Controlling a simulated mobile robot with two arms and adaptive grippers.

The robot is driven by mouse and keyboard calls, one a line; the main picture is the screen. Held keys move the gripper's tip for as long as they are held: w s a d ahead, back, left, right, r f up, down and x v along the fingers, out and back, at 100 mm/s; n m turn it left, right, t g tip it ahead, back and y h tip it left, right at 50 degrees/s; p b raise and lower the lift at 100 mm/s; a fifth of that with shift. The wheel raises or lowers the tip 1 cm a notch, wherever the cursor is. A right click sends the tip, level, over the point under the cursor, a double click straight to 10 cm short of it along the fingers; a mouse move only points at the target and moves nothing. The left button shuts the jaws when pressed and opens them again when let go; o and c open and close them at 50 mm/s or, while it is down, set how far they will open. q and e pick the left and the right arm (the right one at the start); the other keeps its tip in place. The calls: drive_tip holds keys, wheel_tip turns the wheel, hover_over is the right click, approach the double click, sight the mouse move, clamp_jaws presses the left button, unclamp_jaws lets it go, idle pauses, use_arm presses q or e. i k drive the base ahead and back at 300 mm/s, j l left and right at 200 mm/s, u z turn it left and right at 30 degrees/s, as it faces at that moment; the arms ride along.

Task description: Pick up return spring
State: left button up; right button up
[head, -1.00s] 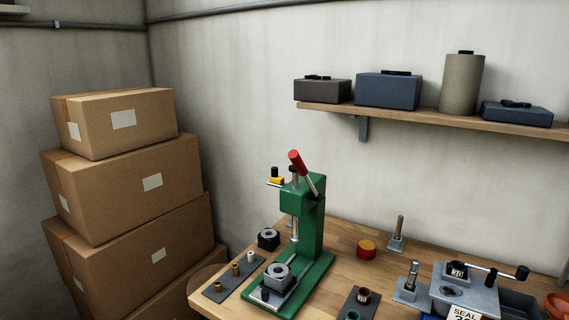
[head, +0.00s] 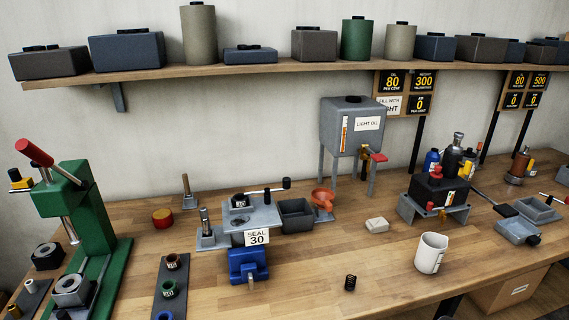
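The return spring looks to be the small black coil (head: 350,283) standing on the wooden workbench (head: 300,270), near its front edge and left of a white mug. Nothing touches it. Neither of my grippers shows in the head view.
A white mug (head: 431,253) stands right of the coil, and a pale block (head: 376,225) lies behind it. A green press (head: 70,215) stands at far left. A light oil tank (head: 352,125) is behind.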

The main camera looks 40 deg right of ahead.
sight(353, 282)
drive_tip(key=z, duration=1.9)
